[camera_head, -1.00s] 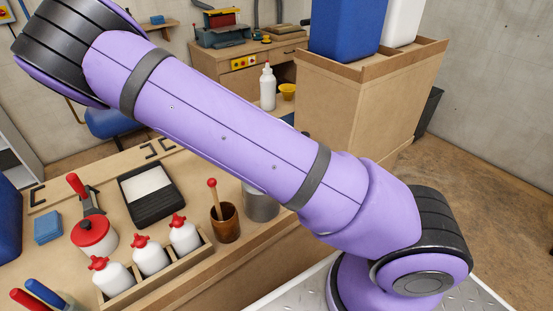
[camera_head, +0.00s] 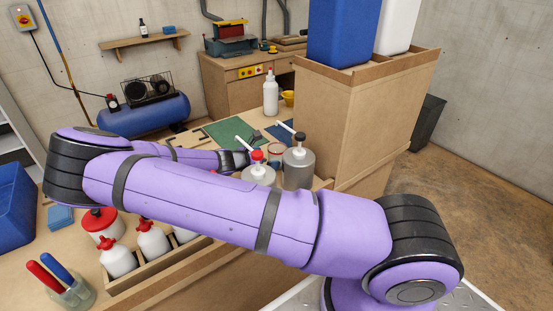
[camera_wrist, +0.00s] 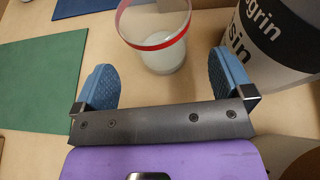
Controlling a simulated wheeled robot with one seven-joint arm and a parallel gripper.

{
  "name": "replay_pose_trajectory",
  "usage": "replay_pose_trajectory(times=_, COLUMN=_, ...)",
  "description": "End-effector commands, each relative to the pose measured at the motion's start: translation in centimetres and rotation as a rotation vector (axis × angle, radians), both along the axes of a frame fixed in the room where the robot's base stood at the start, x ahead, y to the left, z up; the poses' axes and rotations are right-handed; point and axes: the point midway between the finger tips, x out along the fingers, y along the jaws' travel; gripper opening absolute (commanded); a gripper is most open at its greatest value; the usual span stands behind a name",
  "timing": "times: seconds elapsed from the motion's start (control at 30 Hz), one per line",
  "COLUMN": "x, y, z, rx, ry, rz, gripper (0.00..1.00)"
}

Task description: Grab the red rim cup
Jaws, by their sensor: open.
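The red rim cup (camera_wrist: 150,25) is a clear, translucent cup with a red band, standing on the bench in the wrist view. In the head view the cup (camera_head: 275,150) is small, behind the pump cans. My gripper (camera_wrist: 163,64) is open, with one blue-padded finger on each side of the cup's near part. The cup extends beyond the fingertips, and gaps show on both sides. In the head view my gripper (camera_head: 248,157) is small and partly hidden beside the red-capped can.
A grey can with a black-capped pump (camera_head: 298,167) and one with a red-capped pump (camera_head: 258,173) stand close to the cup. A large lettered can (camera_wrist: 275,45) is just right of my right finger. A green mat (camera_wrist: 40,80) lies flat at left.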

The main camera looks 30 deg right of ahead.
Motion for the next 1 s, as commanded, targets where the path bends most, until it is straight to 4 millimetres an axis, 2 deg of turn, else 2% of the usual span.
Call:
replay_pose_trajectory(times=0.3, x=0.5, y=-3.8, z=-1.5, rx=-0.001, ry=0.0, rz=-0.001, gripper=0.99)
replay_pose_trajectory(times=0.57, x=0.5, y=-4.1, z=-1.7, rx=0.0, ry=0.0, rz=0.0, gripper=0.99)
replay_pose_trajectory(times=0.8, x=0.5, y=-4.1, z=-1.7, rx=0.001, ry=0.0, rz=0.0, gripper=0.45)
replay_pose_trajectory(times=1.0, x=0.5, y=-4.1, z=-1.7, rx=0.001, ry=0.0, rz=0.0, gripper=0.45)
